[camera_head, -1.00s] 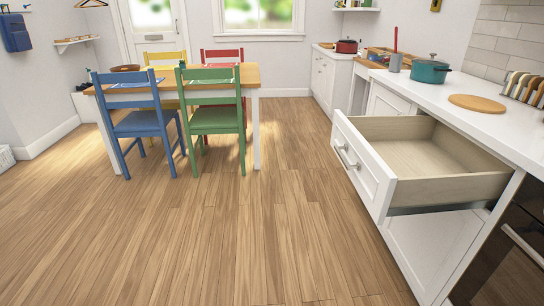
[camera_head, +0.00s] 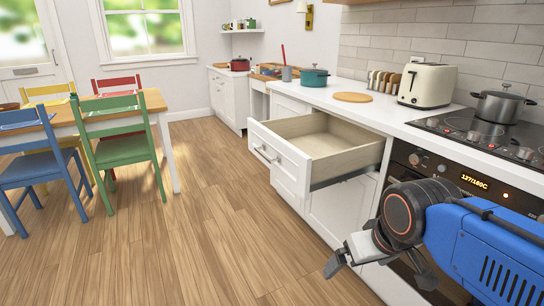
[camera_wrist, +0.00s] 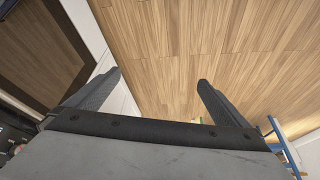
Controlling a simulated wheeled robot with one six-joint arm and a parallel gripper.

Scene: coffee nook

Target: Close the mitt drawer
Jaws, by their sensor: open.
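The drawer (camera_head: 287,150) is pulled well out of the white counter cabinet and looks empty in the part I can see. Its white front (camera_head: 279,163) carries a metal bar handle (camera_head: 266,153) and faces left. My gripper (camera_head: 378,272) is at the lower right in the head view, in front of the oven and apart from the drawer, on the near side of it. In the wrist view, my gripper (camera_wrist: 158,92) is open and empty, with its two dark fingers spread over the wood floor.
The oven (camera_head: 455,180) lies beside the drawer on the near side, under a hob with a pot (camera_head: 499,105). A toaster (camera_head: 427,85) stands on the counter. The table (camera_head: 155,103) and chairs are at left. The floor between is clear.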

